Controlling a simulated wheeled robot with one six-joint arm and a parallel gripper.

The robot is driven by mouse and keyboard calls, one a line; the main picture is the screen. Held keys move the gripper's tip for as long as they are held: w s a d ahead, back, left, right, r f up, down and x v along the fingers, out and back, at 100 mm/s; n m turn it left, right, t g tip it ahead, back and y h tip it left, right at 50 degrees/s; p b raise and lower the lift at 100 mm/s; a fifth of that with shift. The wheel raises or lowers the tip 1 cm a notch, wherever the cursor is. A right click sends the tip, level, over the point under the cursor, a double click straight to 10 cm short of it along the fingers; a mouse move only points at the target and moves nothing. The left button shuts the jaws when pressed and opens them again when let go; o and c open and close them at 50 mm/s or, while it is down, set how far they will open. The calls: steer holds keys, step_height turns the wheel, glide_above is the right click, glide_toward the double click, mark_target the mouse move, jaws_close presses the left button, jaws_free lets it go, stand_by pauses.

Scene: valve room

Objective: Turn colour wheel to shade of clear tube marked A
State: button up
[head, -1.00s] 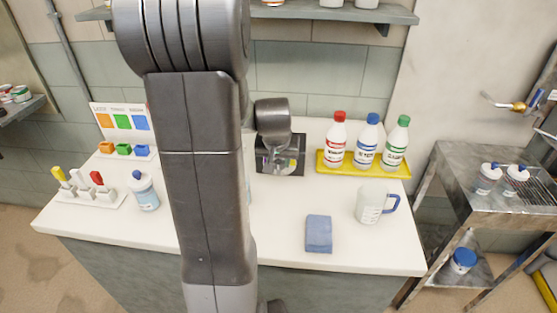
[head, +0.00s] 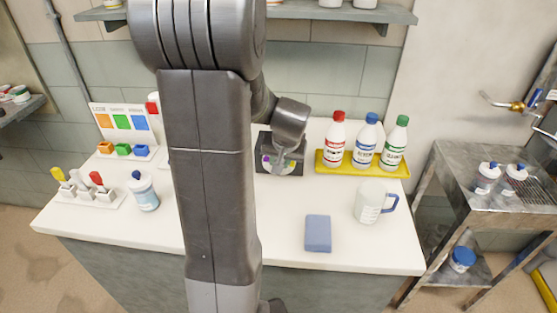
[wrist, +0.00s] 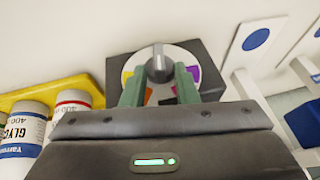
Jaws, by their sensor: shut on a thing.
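The colour wheel (wrist: 183,54) is a pale disc with yellow, orange, purple and other coloured patches on a dark box. A grey knob (wrist: 158,66) stands at its middle. My gripper (wrist: 159,78) is shut on the knob, one green finger on each side. The fingers and gripper body hide the wheel's near part. In the head view, my gripper (head: 283,161) is at the dark box (head: 263,163), tilted, and covers much of the wheel. I cannot make out a clear tube marked A; my arm hides part of the table.
Three capped bottles (head: 365,141) stand in a yellow tray (head: 391,170) right of the wheel. A measuring jug (head: 369,203) and blue sponge (head: 318,233) are nearer. The table's front right is clear.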

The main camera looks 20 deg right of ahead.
steer(key=y+b, duration=0.1)
steer(key=b, duration=0.1)
steer(key=d+f+t+y+b, duration=0.1)
steer(key=b, duration=0.2)
steer(key=shift+s+m+y, duration=0.3)
steer(key=shift+c, duration=0.2)
steer(key=y+b, duration=0.1)
steer(key=t+y+b, duration=0.1)
steer(key=shift+s+d+m+t+b, duration=0.2)
steer(key=shift+m+t+b, duration=0.1)
steer(key=shift+b, duration=0.1)
steer(key=shift+f, duration=0.1)
steer(key=o, duration=0.7)
steer(key=shift+a, duration=0.1)
steer(key=shift+w, duration=0.1)
steer(key=shift+r, duration=0.2)
steer(key=shift+s+d+r, duration=0.2)
steer(key=shift+d+r, duration=0.05)
steer(key=v, duration=1.3)
steer(key=shift+d+f, duration=0.1)
steer(key=shift+f, duration=0.1)
